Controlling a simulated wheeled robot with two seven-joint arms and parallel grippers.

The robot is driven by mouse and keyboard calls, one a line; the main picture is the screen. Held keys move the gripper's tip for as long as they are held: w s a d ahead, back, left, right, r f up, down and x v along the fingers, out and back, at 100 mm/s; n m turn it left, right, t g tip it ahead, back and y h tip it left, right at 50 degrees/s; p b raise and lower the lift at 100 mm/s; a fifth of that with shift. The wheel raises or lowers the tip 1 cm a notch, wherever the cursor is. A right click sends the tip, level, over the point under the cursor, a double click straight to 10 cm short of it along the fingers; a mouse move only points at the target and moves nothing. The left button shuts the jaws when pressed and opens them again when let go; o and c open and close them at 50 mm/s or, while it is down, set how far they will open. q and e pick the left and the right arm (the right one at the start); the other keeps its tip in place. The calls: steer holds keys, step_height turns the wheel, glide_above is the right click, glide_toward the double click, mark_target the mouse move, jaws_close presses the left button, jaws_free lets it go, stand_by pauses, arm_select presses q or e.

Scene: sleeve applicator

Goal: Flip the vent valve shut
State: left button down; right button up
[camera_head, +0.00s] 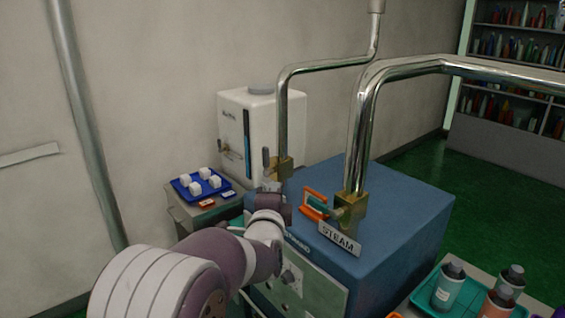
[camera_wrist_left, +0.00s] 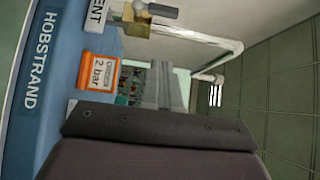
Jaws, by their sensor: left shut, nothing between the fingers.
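The vent valve (camera_head: 284,166) is a brass block at the foot of the left, thinner pipe, with a grey lever (camera_head: 266,158) standing upright beside the pipe. In the left wrist view the brass block (camera_wrist_left: 136,27) and its grey lever (camera_wrist_left: 160,10) show at the top edge, near a partly cut-off white plate (camera_wrist_left: 97,14) reading "ENT". My left gripper (camera_head: 271,187) is just below and in front of the vent valve, shut and empty. It looks apart from the lever, but the exact gap is unclear. Its dark body fills the lower wrist view. My right gripper is out of view.
A blue tray (camera_head: 183,190) of white cubes is left. Bottles stand in a teal tray (camera_head: 424,294) at front right.

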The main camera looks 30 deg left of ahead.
arm_select(q)
steer(key=p, duration=0.3)
glide_toward(269, 165)
steer(key=w+d+r, duration=0.2)
steer(key=w, duration=0.2)
steer(key=a, duration=0.1)
steer(key=w+a+p, duration=0.1)
steer(key=a, duration=0.1)
steer(key=shift+w+a, duration=0.2)
steer(key=shift+w, duration=0.05)
steer(key=shift+w+a+p, duration=0.1)
steer(key=shift+a+p, duration=0.2)
steer(key=shift+a, duration=0.05)
steer(key=shift+w+f, duration=0.1)
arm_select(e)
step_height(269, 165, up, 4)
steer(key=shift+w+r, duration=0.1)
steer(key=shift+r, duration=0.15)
arm_select(q)
steer(key=shift+d, duration=0.1)
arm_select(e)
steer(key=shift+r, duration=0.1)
